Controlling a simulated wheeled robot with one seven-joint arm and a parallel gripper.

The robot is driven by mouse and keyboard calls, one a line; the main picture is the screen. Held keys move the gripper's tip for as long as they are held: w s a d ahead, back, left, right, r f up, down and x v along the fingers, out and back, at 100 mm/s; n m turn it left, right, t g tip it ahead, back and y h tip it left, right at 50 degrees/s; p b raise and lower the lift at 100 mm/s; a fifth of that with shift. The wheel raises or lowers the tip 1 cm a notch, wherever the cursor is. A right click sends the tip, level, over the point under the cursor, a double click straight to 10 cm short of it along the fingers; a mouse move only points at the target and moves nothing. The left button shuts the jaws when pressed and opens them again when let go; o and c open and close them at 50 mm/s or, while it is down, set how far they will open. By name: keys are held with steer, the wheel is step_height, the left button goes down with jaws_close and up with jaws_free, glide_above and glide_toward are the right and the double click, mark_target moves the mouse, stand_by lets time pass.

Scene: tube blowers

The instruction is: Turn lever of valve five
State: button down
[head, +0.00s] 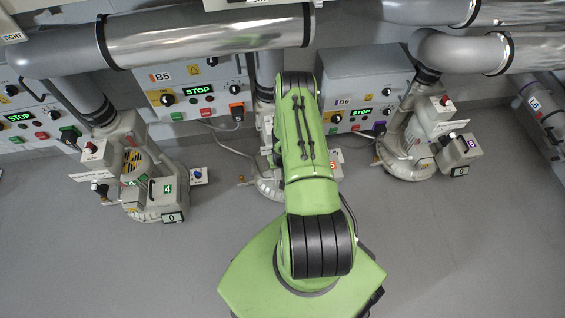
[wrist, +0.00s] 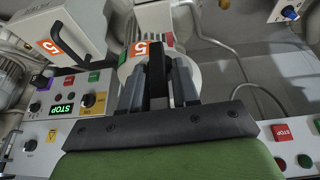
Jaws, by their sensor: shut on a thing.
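The fifth valve unit, a pale grey body with an orange "5" label (wrist: 138,49), is straight ahead of my gripper in the wrist view, seen upside down. A black lever (wrist: 157,66) stands out from it. My gripper (wrist: 159,78) has one grey finger on each side of the lever and is shut on it. In the head view my green arm covers most of this unit; only part of its base (head: 268,187) shows. My gripper is hidden there behind the arm, and the lever's contact with the fingers is partly hidden in the wrist view.
Unit four (head: 152,190) stands to the left and unit six (head: 410,155) to the right. Control boxes B5 (head: 190,75) and B6 (head: 365,88) with green STOP displays line the wall. Large metal pipes (head: 200,40) run above. The grey floor in front is clear.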

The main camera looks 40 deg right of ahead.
steer(key=shift+w+a+f+n+g+h+b, duration=0.25)
steer(key=shift+g+h+b, duration=0.45)
steer(key=shift+h, duration=0.45)
steer(key=shift+w+a+f+n+g+h+b, duration=0.15)
steer(key=shift+a+n+g+h+b, duration=0.25)
steer(key=shift+g+h+b, duration=0.5)
steer(key=shift+w+a+f+n+g+h+b, duration=0.1)
steer(key=shift+w+a+n+g+h+b, duration=0.3)
steer(key=shift+h, duration=0.95)
steer(key=shift+s+d, duration=0.1)
steer(key=shift+s, duration=0.1)
steer(key=c, duration=1.1)
jaws_free()
steer(key=shift+f, duration=0.1)
steer(key=p+v, duration=0.2)
steer(key=v, duration=0.6)
steer(key=p+v, duration=0.2)
steer(key=v, duration=0.5)
steer(key=shift+w+a+p, duration=0.2)
steer(key=shift+a+p, duration=0.1)
steer(key=shift+a, duration=0.05)
